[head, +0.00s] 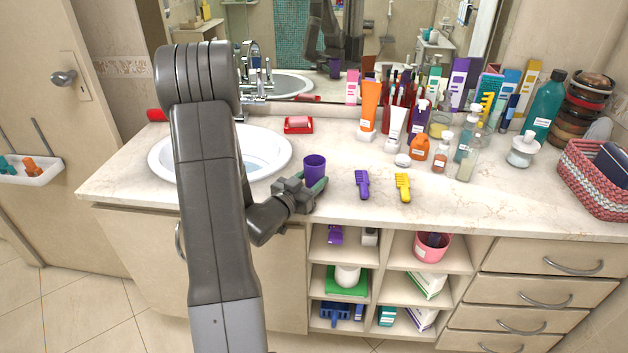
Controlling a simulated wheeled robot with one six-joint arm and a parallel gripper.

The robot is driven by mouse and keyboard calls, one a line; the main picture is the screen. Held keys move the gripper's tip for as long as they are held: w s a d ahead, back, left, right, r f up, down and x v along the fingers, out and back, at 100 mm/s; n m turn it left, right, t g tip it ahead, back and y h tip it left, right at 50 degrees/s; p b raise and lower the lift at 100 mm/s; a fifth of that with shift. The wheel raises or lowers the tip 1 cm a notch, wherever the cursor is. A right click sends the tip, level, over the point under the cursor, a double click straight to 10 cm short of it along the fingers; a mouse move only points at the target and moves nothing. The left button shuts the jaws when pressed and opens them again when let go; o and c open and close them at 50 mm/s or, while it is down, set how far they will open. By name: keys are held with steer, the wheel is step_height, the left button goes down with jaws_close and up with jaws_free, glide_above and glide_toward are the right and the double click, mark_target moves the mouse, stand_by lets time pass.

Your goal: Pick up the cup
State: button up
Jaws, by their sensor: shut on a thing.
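A purple cup (315,167) is upright at the front of the marble countertop, right of the sink. My gripper (314,186) is at the cup's front side, with its fingers at the lower part of the cup and shut on it. The lower part of the cup is partly hidden by the gripper. I cannot tell whether the cup's base touches the counter.
Purple (362,184) and yellow (403,187) combs lie right of the cup. Several bottles and tubes crowd the back right, with a woven basket (590,190) at far right. The sink (270,150) and a red soap dish (298,125) are left and behind. Open shelves are below.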

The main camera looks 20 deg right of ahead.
steer(key=shift+r+b, duration=0.3)
